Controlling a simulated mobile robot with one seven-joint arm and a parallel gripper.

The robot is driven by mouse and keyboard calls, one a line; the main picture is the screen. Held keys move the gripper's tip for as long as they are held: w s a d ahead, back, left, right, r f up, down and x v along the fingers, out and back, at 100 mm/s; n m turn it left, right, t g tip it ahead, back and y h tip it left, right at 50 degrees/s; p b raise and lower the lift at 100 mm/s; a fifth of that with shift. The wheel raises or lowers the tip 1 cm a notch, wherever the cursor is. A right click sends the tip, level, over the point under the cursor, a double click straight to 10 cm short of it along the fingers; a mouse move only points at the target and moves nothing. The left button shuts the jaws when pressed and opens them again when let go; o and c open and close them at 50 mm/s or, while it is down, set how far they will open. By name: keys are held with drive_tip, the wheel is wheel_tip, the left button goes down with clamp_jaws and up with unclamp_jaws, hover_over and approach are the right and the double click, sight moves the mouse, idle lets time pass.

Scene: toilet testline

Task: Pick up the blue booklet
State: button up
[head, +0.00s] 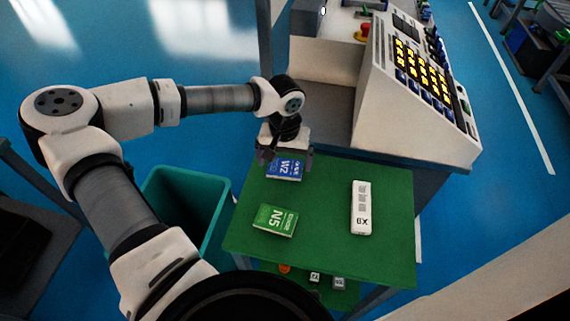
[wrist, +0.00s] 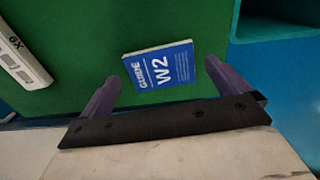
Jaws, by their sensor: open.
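The blue booklet (head: 286,170), marked W2, lies flat on the green table top (head: 330,225) near its far left edge. In the wrist view the blue booklet (wrist: 160,66) shows the words GUIDE and W2 and lies between and beyond the two fingertips. My gripper (head: 284,156) is above the booklet in the head view and hides a part of it. In the wrist view my gripper (wrist: 161,80) has its fingers spread wide with nothing held. The gap between fingers and booklet is hard to judge.
A green booklet (head: 276,220) marked N5 and a white box (head: 361,208) marked X9 lie on the table. A teal bin (head: 185,205) stands left of it. A control console (head: 410,90) stands behind. Small items (head: 314,277) lie on a lower shelf.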

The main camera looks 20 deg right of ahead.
sight(285, 168)
drive_tip(key=shift+f, duration=1.2)
drive_tip(key=c, duration=0.9)
